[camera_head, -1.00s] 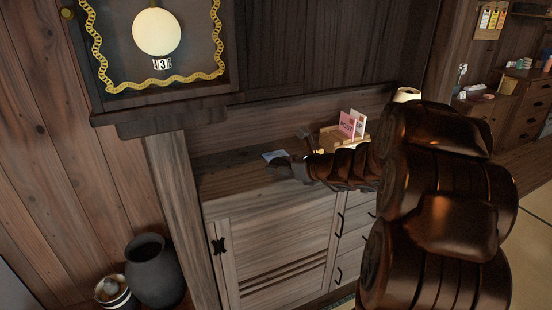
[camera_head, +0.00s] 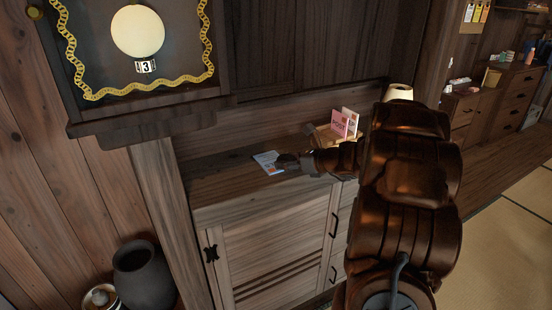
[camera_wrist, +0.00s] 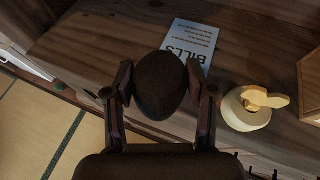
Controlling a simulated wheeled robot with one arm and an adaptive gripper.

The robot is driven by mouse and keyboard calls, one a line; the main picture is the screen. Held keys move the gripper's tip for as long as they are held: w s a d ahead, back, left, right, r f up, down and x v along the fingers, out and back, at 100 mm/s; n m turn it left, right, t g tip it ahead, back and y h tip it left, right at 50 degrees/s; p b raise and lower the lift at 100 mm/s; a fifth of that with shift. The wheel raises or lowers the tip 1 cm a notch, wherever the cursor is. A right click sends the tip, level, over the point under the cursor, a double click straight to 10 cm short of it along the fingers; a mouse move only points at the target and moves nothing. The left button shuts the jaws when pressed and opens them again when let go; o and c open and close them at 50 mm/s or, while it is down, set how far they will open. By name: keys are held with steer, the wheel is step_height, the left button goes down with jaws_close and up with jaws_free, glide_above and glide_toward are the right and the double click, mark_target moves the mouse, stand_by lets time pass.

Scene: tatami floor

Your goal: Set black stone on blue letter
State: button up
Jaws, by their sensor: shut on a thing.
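In the wrist view, my gripper (camera_wrist: 161,92) is shut on a dark, rounded black stone (camera_wrist: 160,84). The blue letter (camera_wrist: 192,45), a pale blue sheet with "BILLS" printed on it, lies flat on the wooden cabinet top just beyond the stone. The stone overlaps the letter's lower left part in this view; I cannot tell whether they touch. In the head view, the letter (camera_head: 268,160) lies on the cabinet top, directly left of my gripper (camera_head: 287,161). The stone is too small and dark to make out there.
A wooden holder with pink and white cards (camera_head: 340,124) stands farther right on the cabinet (camera_head: 215,188). The cabinet top's left part is clear.

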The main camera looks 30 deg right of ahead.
mark_target(277, 160)
steer(key=w, duration=0.2)
steer(key=w+p, duration=0.1)
steer(key=w, duration=0.2)
steer(key=w+d, duration=0.1)
steer(key=w, duration=0.1)
steer(key=shift+w+f+p, duration=0.25)
steer(key=shift+w+p, duration=0.15)
steer(key=shift+w+f+p, duration=0.1)
steer(key=shift+f+p, duration=0.3)
steer(key=shift+f, duration=1.5)
steer(key=o, duration=1.2)
steer(key=shift+f, duration=0.1)
steer(key=shift+c, duration=0.2)
steer(key=shift+d+r, duration=0.1)
steer(key=shift+r, duration=0.1)
